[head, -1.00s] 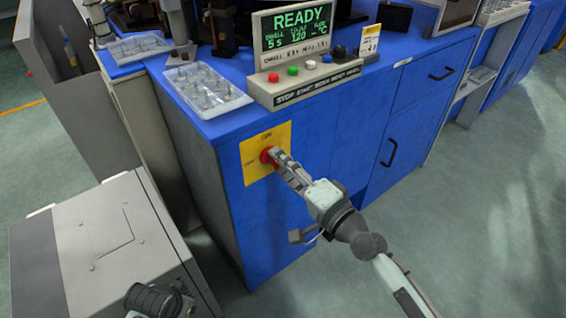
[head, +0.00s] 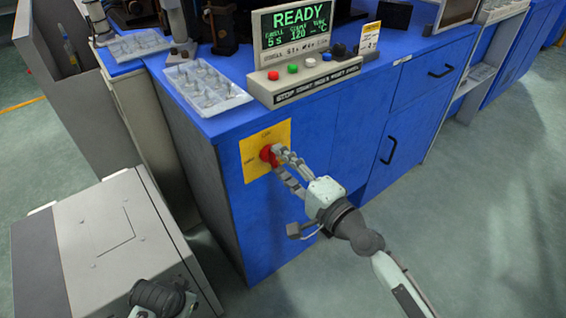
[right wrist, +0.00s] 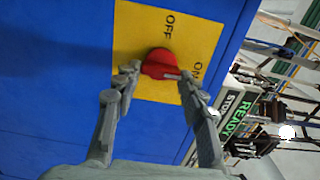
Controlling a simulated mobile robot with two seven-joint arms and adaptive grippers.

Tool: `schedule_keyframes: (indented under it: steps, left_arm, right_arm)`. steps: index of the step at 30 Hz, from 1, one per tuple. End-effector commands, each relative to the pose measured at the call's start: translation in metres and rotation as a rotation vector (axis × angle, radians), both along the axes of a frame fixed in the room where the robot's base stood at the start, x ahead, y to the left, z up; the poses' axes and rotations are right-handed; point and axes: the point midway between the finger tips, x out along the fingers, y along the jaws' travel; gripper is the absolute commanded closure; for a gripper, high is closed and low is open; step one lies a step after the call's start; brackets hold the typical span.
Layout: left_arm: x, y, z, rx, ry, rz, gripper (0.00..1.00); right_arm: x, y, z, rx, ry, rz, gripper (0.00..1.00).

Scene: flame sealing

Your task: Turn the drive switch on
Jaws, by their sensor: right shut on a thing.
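The drive switch is a red knob (head: 268,155) on a yellow plate (head: 254,168) on the blue cabinet's side. In the right wrist view the red knob (right wrist: 158,63) sits between the two fingers of my right gripper (right wrist: 157,80), which is shut on it. The knob's white mark points right, towards the ON label (right wrist: 195,70); the OFF label (right wrist: 168,27) is above the knob. In the head view my right gripper (head: 278,163) reaches the knob from the lower right, its fingers spread one above the other.
Above the switch, a control panel (head: 315,88) with coloured buttons and a READY screen (head: 295,27) stands on the blue cabinet. A clear tray (head: 207,88) lies beside it. A grey box-shaped cabinet (head: 75,225) stands at the lower left. The floor at the right is free.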

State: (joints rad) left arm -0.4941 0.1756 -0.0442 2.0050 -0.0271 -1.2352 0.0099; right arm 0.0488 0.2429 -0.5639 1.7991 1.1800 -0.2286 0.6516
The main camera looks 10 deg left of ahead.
Motion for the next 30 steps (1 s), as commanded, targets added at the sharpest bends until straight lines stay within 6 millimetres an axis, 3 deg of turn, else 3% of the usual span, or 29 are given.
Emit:
schedule_keyframes:
  steps: [6,17,30]
  left_arm:
    - [-0.005,0.000,-0.002,0.001,0.009,0.001,0.81]
    - [-0.006,0.003,-0.003,0.003,0.012,0.003,0.81]
    - [-0.005,0.001,-0.002,0.002,0.009,0.002,0.81]
  right_arm:
    - [0.000,0.000,0.000,0.001,0.001,0.000,0.38]
    - [-0.005,-0.005,0.000,-0.001,0.000,0.000,0.38]
    - [-0.062,-0.062,0.000,-0.007,-0.003,0.004,0.38]
